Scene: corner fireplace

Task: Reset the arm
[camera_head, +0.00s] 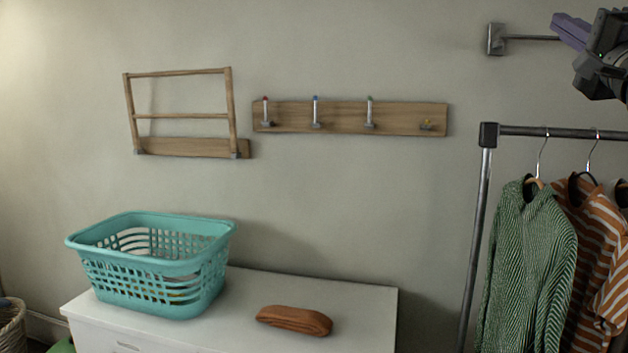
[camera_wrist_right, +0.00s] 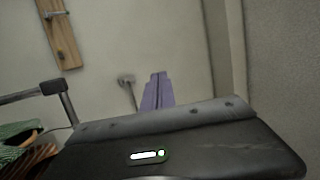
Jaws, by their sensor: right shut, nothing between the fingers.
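My right gripper (camera_head: 571,30) is at the top right corner of the head view, in front of the wall and above the clothes rack. Its purple fingers are together with nothing between them. The fingers also show in the right wrist view (camera_wrist_right: 157,92), pointing toward the wall near a metal wall bracket (camera_wrist_right: 126,80). My left gripper is in neither view.
A metal clothes rack (camera_head: 555,132) with a green sweater (camera_head: 527,265) and a striped top (camera_head: 597,250) stands at right. A teal basket (camera_head: 150,265) and a brown folded cloth (camera_head: 294,320) rest on a white cabinet (camera_head: 365,310). A wooden hook rail (camera_head: 340,118) and wooden rack (camera_head: 180,115) hang on the wall.

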